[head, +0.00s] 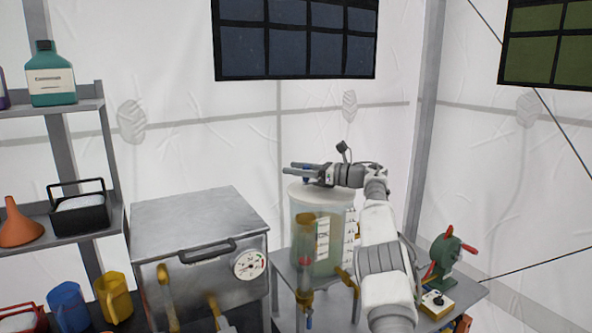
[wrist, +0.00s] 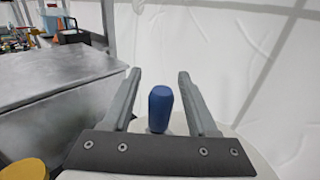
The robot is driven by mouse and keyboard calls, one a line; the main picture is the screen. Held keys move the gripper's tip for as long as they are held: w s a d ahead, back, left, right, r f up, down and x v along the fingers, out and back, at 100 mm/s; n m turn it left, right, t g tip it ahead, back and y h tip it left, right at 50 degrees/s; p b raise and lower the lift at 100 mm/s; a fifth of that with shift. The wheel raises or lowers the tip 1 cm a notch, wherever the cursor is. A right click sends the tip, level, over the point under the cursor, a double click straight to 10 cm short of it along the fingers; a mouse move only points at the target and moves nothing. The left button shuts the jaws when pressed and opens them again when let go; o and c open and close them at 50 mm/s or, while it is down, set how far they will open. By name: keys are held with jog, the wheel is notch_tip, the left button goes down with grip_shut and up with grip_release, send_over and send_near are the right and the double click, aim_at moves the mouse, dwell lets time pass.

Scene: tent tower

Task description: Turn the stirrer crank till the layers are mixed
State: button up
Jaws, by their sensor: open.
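The stirrer tank (head: 331,247) is a translucent drum with a pale lid (head: 325,192), standing on a grey table. Pale green liquid shows through its wall; I cannot tell the separate layers clearly. The blue crank knob (wrist: 160,108) stands upright between the two fingers in the wrist view, with a gap on each side. Only a bit of blue shows under the fingers in the head view. My gripper (head: 288,170) is open over the lid, pointing left; it also shows in the wrist view (wrist: 159,74). The rest of the crank is hidden.
A steel box (head: 200,235) with a gauge stands left of the tank. An amber cylinder (head: 306,250) stands in front of the tank. A green hand-cranked device (head: 446,256) stands at the right. Shelves (head: 90,235) with bottles and a funnel are at the far left.

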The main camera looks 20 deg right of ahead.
jog(key=b+v, duration=0.4)
jog(key=v, duration=1.3)
jog(key=shift+d, duration=0.2)
jog(key=shift+s, duration=0.1)
